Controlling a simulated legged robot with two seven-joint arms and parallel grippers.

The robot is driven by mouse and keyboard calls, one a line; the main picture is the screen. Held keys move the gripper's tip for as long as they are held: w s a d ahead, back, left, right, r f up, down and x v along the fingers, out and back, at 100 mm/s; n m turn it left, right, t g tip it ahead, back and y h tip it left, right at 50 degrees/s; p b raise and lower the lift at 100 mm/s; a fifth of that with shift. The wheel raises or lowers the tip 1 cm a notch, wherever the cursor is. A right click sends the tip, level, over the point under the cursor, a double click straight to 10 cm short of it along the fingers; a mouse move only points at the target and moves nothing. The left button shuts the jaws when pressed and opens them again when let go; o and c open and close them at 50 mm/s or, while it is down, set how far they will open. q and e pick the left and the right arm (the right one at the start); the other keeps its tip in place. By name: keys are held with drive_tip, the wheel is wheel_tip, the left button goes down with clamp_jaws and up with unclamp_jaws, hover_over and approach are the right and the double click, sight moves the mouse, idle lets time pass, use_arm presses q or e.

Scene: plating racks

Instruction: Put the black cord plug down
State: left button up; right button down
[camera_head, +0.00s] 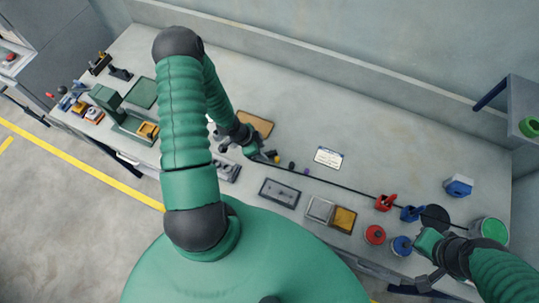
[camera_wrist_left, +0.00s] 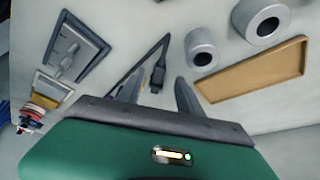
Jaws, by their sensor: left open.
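The black cord plug (camera_wrist_left: 156,77) shows in the left wrist view, just beyond and between the two fingertips of my left gripper (camera_wrist_left: 157,88). The fingers are apart, with a gap on both sides of the plug. The plug appears to lie on the pale table. The black cord (camera_wrist_left: 150,52) bends behind it. In the head view my left gripper (camera_head: 257,152) is low over the table, and the cord (camera_head: 340,185) runs from there to the right. My right gripper (camera_head: 430,247) is at the right front; its fingers do not show clearly.
Two grey hollow cylinders (camera_wrist_left: 201,53) and a tan tray (camera_wrist_left: 255,70) lie right of the plug in the wrist view. A grey tray (camera_wrist_left: 76,50) is left. Red (camera_head: 386,202) and blue (camera_head: 411,213) holders stand along the cord. The table's back middle is largely clear.

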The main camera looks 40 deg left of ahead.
sight(268, 155)
use_arm(q)
drive_tip(key=shift+x, duration=1.25)
drive_tip(key=shift+f, duration=0.2)
drive_tip(key=shift+d+r, duration=0.1)
drive_tip(key=shift+d, duration=0.1)
drive_tip(key=c, duration=0.6)
clamp_jaws()
drive_tip(key=shift+a, duration=0.15)
